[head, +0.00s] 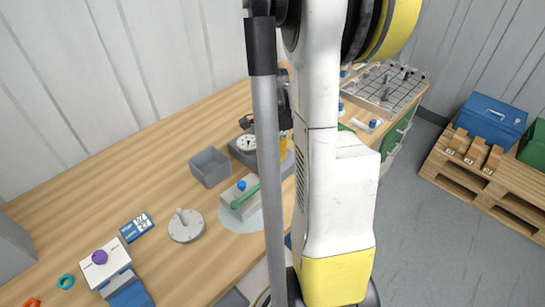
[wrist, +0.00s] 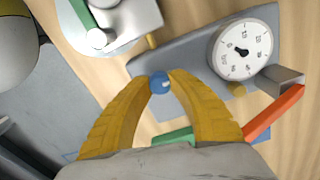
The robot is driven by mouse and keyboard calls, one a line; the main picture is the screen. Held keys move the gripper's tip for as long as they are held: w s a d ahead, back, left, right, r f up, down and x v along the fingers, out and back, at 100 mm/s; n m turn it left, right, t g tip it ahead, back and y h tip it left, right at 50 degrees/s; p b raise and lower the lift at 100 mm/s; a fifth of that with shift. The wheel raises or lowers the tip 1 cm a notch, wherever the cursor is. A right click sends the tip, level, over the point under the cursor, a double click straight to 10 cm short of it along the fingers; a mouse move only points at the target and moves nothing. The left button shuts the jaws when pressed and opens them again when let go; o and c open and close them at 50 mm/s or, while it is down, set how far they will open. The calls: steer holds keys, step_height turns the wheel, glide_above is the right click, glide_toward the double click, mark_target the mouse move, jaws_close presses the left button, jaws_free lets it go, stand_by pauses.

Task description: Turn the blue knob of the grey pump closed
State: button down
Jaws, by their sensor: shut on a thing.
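The grey pump (wrist: 185,55) lies across the middle of the wrist view, with a round white dial gauge (wrist: 242,49) on its right part. The blue knob (wrist: 160,82) is at the pump's near edge. My gripper (wrist: 160,80) has its two yellow fingers on either side of the knob, shut on it. A red-orange lever (wrist: 275,112) and a green lever (wrist: 178,136) show near the fingers, the green one partly hidden. In the head view the pump (head: 240,157) and its gauge (head: 246,143) are beside my arm, which hides the knob.
A grey open bin (head: 210,168) stands left of the pump. A grey block with a green handle (head: 244,197) is in front of it; a round grey disc (head: 186,226) lies further left. A gridded tray (head: 388,88) is at the back right.

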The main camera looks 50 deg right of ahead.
steer(key=c, duration=1.2)
jaws_free()
steer(key=shift+o, duration=0.2)
step_height(320, 180, up, 12)
